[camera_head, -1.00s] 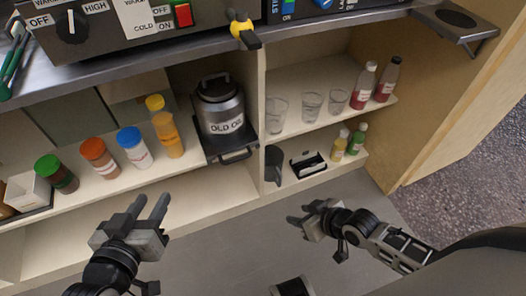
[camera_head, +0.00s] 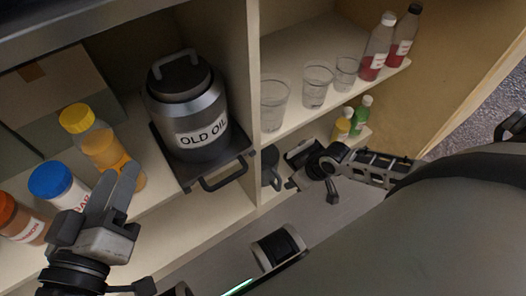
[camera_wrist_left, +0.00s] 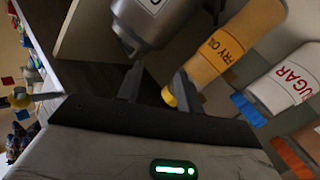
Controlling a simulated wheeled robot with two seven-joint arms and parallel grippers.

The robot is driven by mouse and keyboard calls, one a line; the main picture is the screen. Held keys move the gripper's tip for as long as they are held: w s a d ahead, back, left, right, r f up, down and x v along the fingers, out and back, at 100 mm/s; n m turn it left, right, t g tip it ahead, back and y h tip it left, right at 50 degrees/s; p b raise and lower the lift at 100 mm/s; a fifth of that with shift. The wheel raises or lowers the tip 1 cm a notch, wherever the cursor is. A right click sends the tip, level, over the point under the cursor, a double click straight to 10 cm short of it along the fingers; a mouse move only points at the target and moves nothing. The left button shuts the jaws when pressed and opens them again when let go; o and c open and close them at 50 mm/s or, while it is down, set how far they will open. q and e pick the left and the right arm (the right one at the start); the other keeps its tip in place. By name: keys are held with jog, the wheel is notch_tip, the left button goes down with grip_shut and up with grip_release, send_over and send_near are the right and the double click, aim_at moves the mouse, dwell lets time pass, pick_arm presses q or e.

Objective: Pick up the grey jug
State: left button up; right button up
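The dark grey jug (camera_head: 269,161) stands on the lower shelf, just right of the upright divider, partly in shadow. My right gripper (camera_head: 297,180) is low, just right of the jug in the picture. Its fingers are small and dark here, and I cannot tell whether they touch the jug or how far apart they are. My left gripper (camera_head: 119,188) is in front of the left shelf, by the yellow-capped bottle, well left of the jug. In the left wrist view its two fingers (camera_wrist_left: 157,88) are apart with nothing between them.
An OLD OIL canister (camera_head: 190,110) sits on a black tray with a handle (camera_head: 224,176), left of the divider (camera_head: 254,80). Yellow-capped (camera_head: 104,150) and blue-capped (camera_head: 60,187) bottles stand left. Glasses (camera_head: 274,104) and red-liquid bottles (camera_head: 378,48) stand on the shelf above the jug.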

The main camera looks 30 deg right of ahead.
aim_at(281, 179)
jog(key=w+f+b, duration=0.1)
jog(key=w+a+f+b, duration=0.1)
jog(key=f, duration=0.1)
jog(key=w+a+f+b, duration=0.1)
jog(key=w+b, duration=0.1)
jog(key=shift+a+f, duration=0.1)
jog(key=shift+f, duration=0.15)
pick_arm(q)
notch_tip(281, 179, up, 6)
jog(key=w+m+t+h, duration=0.2)
jog(key=m+t, duration=0.2)
jog(key=shift+w+a+r, duration=0.2)
jog(key=shift+w+a, duration=0.05)
jog(key=shift+a, duration=0.15)
pick_arm(e)
grip_shut()
